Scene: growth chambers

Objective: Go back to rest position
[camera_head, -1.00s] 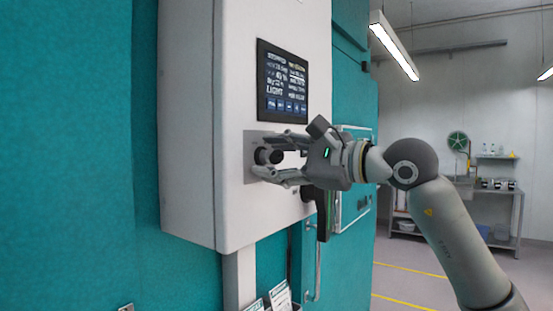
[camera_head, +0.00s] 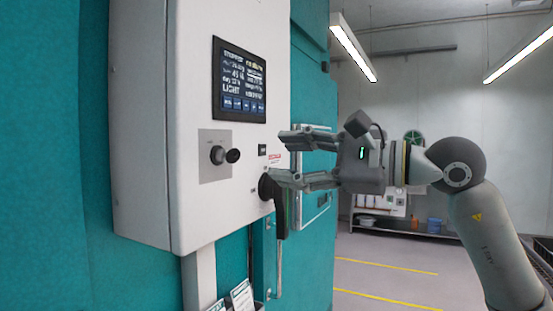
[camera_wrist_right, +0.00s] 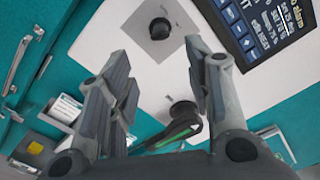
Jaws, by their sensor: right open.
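My right gripper (camera_head: 288,158) is open and empty, held in front of the white control box on the teal chamber wall. In the head view its fingers point left toward the box, clear of the black knob (camera_head: 224,155) on its grey plate. The knob also shows in the right wrist view (camera_wrist_right: 160,28), ahead of the fingers and apart from them. A black lever handle (camera_head: 279,207) hangs below the lower finger; its mount is partly hidden. In the right wrist view the gripper (camera_wrist_right: 155,75) has its fingers spread. My left gripper is not in view.
The control box (camera_head: 150,120) has a dark display (camera_head: 239,80) above the knob. A paper holder (camera_head: 242,296) sits below it. A teal door with a metal handle (camera_head: 279,262) is close by. Open floor (camera_head: 385,275) and a shelf bench (camera_head: 400,234) are at the right.

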